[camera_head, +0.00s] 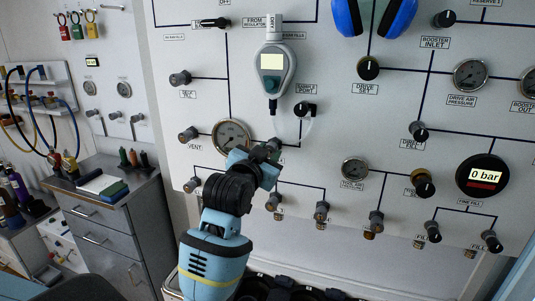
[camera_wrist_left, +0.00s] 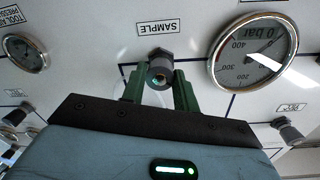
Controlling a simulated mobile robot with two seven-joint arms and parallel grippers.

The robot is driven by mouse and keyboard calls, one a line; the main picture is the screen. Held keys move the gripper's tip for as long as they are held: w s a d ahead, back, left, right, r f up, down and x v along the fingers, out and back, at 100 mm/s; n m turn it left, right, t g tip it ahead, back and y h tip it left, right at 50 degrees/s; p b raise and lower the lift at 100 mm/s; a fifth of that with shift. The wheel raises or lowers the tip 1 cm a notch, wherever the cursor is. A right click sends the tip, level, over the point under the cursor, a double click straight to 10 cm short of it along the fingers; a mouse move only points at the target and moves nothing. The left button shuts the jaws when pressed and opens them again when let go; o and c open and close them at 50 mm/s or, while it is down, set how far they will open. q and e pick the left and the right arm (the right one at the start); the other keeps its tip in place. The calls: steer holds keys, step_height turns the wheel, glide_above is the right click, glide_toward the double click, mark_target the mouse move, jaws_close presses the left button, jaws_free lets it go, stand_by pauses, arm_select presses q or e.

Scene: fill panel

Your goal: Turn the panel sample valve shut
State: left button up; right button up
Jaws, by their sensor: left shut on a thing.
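The sample valve (camera_wrist_left: 160,72) is a dark knob with a hex-like body and a round end, under the SAMPLE label (camera_wrist_left: 157,28) in the left wrist view. My left gripper (camera_wrist_left: 159,88) has its two green fingers on either side of the knob, shut on it. In the head view my left gripper (camera_head: 266,152) reaches up to the panel just right of a pressure gauge (camera_head: 231,136), and its fingers mostly hide the valve. The knob's exact turn angle is hard to tell. My right gripper is not in view.
The white panel (camera_head: 335,230) carries several other knobs and gauges around the valve. A grey handheld meter (camera_head: 273,72) hangs above, with a clear tube below it. Blue ear defenders (camera_head: 347,18) hang at the top. A grey drawer cabinet (camera_head: 108,225) stands at left.

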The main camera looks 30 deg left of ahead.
arm_select(q)
steer(key=m, duration=1)
steer(key=shift+m+y, duration=0.3)
steer(key=shift+m, duration=0.1)
steer(key=shift+r, duration=0.1)
stand_by(0.3)
steer(key=o, duration=1)
steer(key=shift+c, duration=0.2)
steer(key=shift+s, duration=0.15)
steer(key=v, duration=0.7)
steer(key=shift+s, duration=0.3)
steer(key=shift+r, duration=0.1)
